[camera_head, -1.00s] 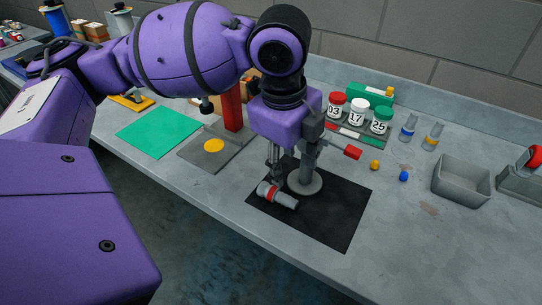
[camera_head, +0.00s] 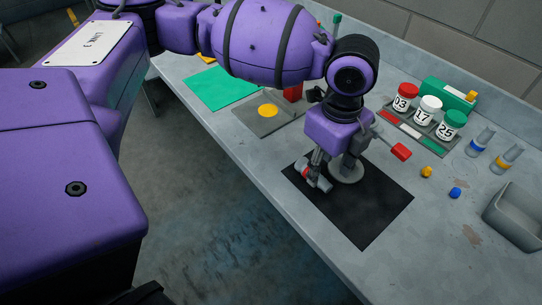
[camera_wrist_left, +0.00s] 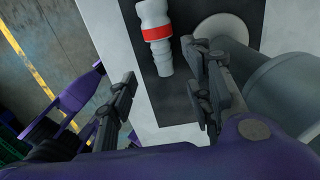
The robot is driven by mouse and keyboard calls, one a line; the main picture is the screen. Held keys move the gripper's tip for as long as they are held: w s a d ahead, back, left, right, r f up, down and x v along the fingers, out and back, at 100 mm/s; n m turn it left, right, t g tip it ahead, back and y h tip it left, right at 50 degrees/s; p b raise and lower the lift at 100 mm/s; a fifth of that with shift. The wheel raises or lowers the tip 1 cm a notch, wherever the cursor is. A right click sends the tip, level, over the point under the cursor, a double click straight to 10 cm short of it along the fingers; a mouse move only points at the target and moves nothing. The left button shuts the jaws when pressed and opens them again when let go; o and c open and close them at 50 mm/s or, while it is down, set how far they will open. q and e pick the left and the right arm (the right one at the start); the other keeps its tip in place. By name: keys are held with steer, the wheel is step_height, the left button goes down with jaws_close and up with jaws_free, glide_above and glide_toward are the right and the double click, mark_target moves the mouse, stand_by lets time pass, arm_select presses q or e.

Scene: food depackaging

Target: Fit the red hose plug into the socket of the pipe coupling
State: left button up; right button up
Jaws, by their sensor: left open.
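The hose plug (camera_head: 326,186), a light grey ribbed piece with a red band, lies on the black mat (camera_head: 372,222). In the wrist view the plug (camera_wrist_left: 155,14) lies ahead of my fingers, its narrow end toward me. The pipe coupling appears to be the grey upright with a round base (camera_head: 346,173) and a red-ended side arm (camera_head: 401,151). My left gripper (camera_head: 316,172) is low over the plug, beside the upright. In the wrist view the left gripper (camera_wrist_left: 165,92) is open, with nothing between its fingers. The socket is hidden. My right gripper is out of view.
A rack with numbered jars (camera_head: 429,108) stands at the back right, with two small bottles (camera_head: 507,158) nearby. Yellow and blue caps (camera_head: 455,193) and a grey bin (camera_head: 515,217) lie right of the mat. A green sheet (camera_head: 221,88) lies left.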

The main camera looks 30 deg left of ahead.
mark_target(322, 181)
arm_select(q)
step_height(322, 181, down, 5)
steer(key=shift+f, duration=0.2)
steer(key=shift+w+r, duration=0.1)
jaws_close()
